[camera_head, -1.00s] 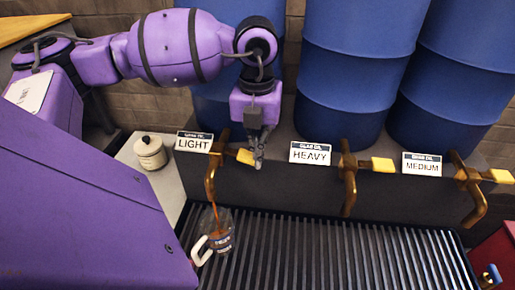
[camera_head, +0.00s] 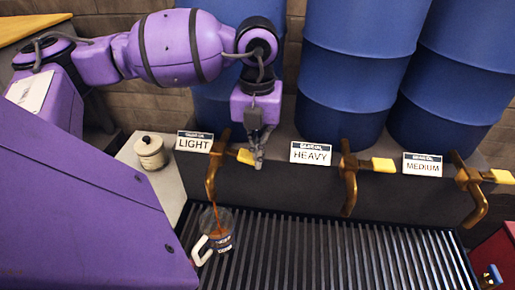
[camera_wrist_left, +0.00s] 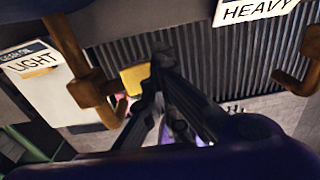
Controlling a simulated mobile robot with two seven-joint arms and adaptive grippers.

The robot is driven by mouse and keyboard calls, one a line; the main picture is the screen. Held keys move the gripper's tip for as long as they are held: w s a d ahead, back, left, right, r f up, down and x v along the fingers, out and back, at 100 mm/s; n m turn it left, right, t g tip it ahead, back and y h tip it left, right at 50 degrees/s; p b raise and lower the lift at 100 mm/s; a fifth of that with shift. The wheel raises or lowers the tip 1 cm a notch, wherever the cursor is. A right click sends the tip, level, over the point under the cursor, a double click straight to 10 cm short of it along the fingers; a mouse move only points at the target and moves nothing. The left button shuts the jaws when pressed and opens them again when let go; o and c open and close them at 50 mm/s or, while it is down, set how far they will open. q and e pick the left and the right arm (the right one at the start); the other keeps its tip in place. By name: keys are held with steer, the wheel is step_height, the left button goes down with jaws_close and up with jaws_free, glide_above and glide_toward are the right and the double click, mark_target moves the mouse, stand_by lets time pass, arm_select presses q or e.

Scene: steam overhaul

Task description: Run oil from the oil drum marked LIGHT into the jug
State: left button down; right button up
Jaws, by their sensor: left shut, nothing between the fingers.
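The LIGHT sign (camera_head: 194,143) stands at the left of the row, beside a brass tap (camera_head: 213,172) with a yellow handle (camera_head: 245,156). Brown oil runs from that tap's spout into the clear jug (camera_head: 222,240), which stands on the slatted grate with its white handle toward the lower left. The jug holds some brown oil; the exact level is hard to tell. My left gripper (camera_head: 259,163) is shut and empty, its fingers pointing down just right of the yellow handle. In the left wrist view the handle (camera_wrist_left: 135,78) is right beside the fingers; contact cannot be told. My right gripper is not visible.
Taps with yellow handles stand by the HEAVY sign (camera_head: 311,153) and the MEDIUM sign (camera_head: 422,165). Blue drums (camera_head: 352,70) rise behind. A cream lidded pot (camera_head: 150,152) stands left of the LIGHT tap. The slatted grate (camera_head: 340,250) is clear right of the jug.

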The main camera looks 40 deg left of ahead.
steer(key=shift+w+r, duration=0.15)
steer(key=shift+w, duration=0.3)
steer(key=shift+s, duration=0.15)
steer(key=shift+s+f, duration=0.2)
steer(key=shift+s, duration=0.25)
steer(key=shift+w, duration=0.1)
